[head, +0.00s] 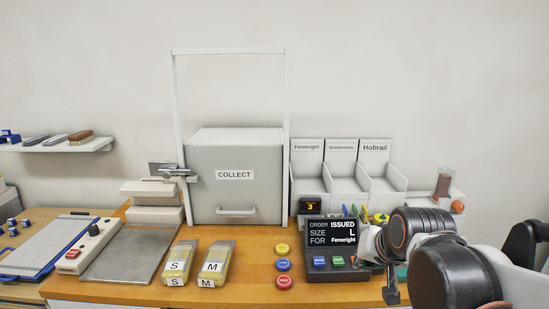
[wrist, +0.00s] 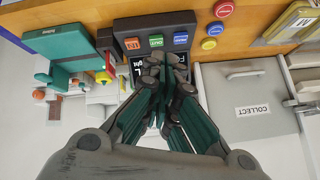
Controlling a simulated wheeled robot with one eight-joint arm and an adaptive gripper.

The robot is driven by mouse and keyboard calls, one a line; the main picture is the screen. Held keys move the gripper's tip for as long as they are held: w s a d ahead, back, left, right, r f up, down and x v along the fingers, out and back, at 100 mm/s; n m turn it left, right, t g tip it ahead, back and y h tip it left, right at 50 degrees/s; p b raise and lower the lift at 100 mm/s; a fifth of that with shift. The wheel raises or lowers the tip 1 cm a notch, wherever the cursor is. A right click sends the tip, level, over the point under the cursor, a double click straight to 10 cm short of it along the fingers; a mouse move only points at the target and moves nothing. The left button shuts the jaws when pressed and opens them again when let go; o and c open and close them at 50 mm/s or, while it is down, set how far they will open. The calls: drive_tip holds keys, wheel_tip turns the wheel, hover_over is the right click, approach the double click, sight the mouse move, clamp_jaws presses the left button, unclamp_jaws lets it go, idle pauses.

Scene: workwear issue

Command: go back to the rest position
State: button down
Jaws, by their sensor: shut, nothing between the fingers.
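My gripper (wrist: 162,68) is shut and empty in the wrist view, its fingers together in front of the order terminal. In the head view my arm reaches in from the right and covers the terminal's right end. The order terminal (head: 331,249) reads "ORDER ISSUED, SIZE L, FOR Fennwright"; blue and green buttons show below the screen. In the wrist view the terminal (wrist: 124,27) shows orange, green and blue buttons. I cannot tell whether the fingers touch it.
A grey COLLECT locker (head: 236,160) stands shut behind the counter. Two yellow packs marked S (head: 180,257) and M (head: 215,258) lie left of yellow, blue and red round buttons (head: 283,265). Labelled bins (head: 341,186) stand behind the terminal. A teal object (wrist: 68,42) is beside it.

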drive_tip(key=s+f+n+g, duration=0.1)
drive_tip(key=s+f+n, duration=0.1)
drive_tip(key=s, duration=1.4)
drive_tip(key=shift+n+h, duration=0.3)
drive_tip(key=shift+n, duration=0.5)
